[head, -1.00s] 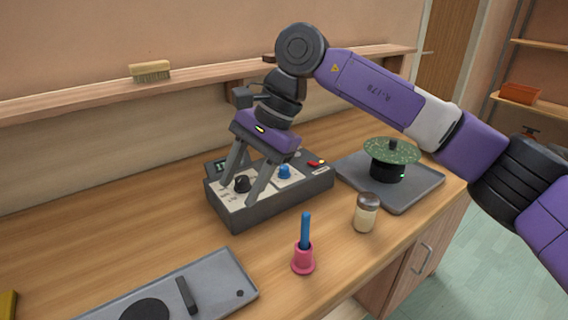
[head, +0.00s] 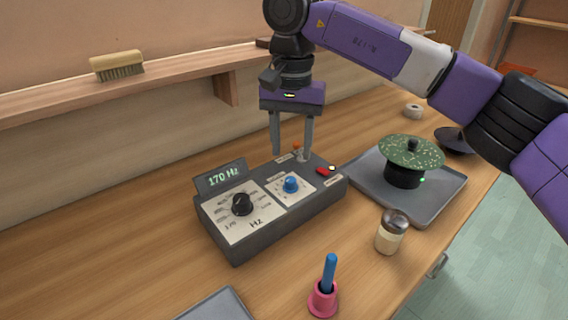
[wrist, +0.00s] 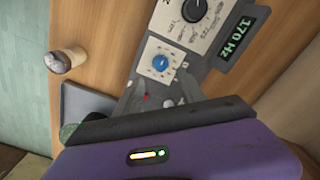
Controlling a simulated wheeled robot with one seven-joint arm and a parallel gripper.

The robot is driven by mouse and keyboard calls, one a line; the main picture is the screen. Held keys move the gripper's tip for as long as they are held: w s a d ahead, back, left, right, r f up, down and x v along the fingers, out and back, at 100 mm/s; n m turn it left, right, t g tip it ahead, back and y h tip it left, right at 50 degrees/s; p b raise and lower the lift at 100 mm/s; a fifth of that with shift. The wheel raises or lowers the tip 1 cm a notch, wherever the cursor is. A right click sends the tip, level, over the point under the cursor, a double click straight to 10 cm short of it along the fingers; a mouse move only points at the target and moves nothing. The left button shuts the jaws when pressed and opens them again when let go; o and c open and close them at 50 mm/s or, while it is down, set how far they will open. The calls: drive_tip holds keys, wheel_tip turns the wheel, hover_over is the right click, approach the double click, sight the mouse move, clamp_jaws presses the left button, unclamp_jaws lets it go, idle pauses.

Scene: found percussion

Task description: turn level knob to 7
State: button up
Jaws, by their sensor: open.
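The control box (head: 282,222) is dark grey and sits on the wooden bench. Its blue knob (head: 290,184) stands on a small white dial plate at the right; this seems to be the level knob, but its numbers are too small to read. The blue knob also shows in the wrist view (wrist: 160,63). A black knob (head: 242,204) sits on the larger Hz plate, and the display (head: 221,178) reads 170 Hz. My gripper (head: 292,151) is open, pointing down at the box's back edge, behind the blue knob, with nothing visible between its fingers.
A red switch (head: 322,170) is at the box's right end. A grey tray (head: 437,200) with a green speckled disc (head: 412,152) stands right. A shaker (head: 391,232) and a pink holder (head: 322,300) with a blue handle stand in front. The bench left of the box is clear.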

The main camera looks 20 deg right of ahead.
sight(291, 179)
drive_tip(key=shift+f, duration=3.85)
clamp_jaws()
